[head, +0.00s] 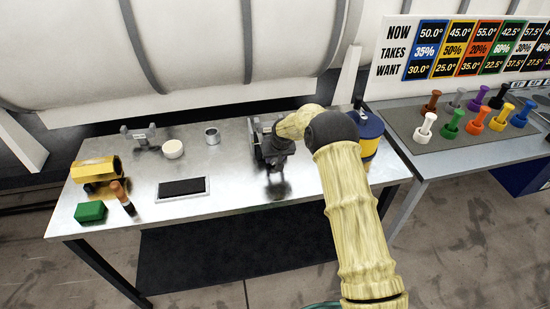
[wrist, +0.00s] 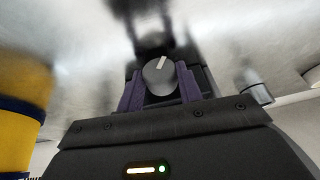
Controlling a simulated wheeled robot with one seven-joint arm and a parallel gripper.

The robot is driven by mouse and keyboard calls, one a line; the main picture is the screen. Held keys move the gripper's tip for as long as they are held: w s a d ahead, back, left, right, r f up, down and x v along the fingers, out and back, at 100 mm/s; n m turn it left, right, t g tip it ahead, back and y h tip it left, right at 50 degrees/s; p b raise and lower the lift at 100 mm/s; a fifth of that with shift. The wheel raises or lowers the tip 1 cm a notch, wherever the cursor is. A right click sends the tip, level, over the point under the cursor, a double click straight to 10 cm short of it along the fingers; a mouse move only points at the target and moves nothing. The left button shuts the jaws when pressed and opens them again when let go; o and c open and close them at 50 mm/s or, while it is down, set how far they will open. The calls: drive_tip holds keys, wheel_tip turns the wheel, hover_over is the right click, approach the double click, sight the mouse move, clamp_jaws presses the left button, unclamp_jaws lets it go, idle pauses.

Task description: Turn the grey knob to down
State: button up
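In the wrist view the grey knob (wrist: 160,76) is a round dial with a white pointer line, which points up and slightly right in that picture. It sits between the two purple fingers of my gripper (wrist: 161,86), one on each side. The fingers look very close to its sides; I cannot tell whether they press on it. In the head view my dark gripper (head: 276,163) is over the table at a dark grey device (head: 258,148). The knob is hidden there behind my gripper and wrist.
The blue and yellow drum (head: 368,135) stands right of the device; a grey cup (head: 212,137) stands left. Farther left on the metal table (head: 235,190) are a white round piece (head: 173,149), a black-topped tray (head: 183,188) and a green block (head: 90,211). The table's front middle is clear.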

drive_tip(key=shift+a+h+b, duration=0.1)
drive_tip(key=shift+h+b, duration=0.2)
drive_tip(key=shift+b, duration=0.1)
drive_tip(key=h+b, duration=0.2)
drive_tip(key=t+h+b, duration=0.1)
drive_tip(key=shift+s+a+f+n+b, duration=0.1)
drive_tip(key=shift+a+f+n+b, duration=0.2)
drive_tip(key=shift+n+b, duration=0.1)
drive_tip(key=shift+a+r+h+b, duration=0.1)
drive_tip(key=shift+h+b, duration=0.7)
drive_tip(key=shift+r+t, duration=0.1)
drive_tip(key=shift+t, duration=0.2)
drive_tip(key=shift+h, duration=0.3)
drive_tip(key=o, duration=1)
drive_tip(key=shift+s+a+n, duration=0.1)
drive_tip(key=shift+s+n, duration=0.05)
drive_tip(key=shift+n, duration=0.15)
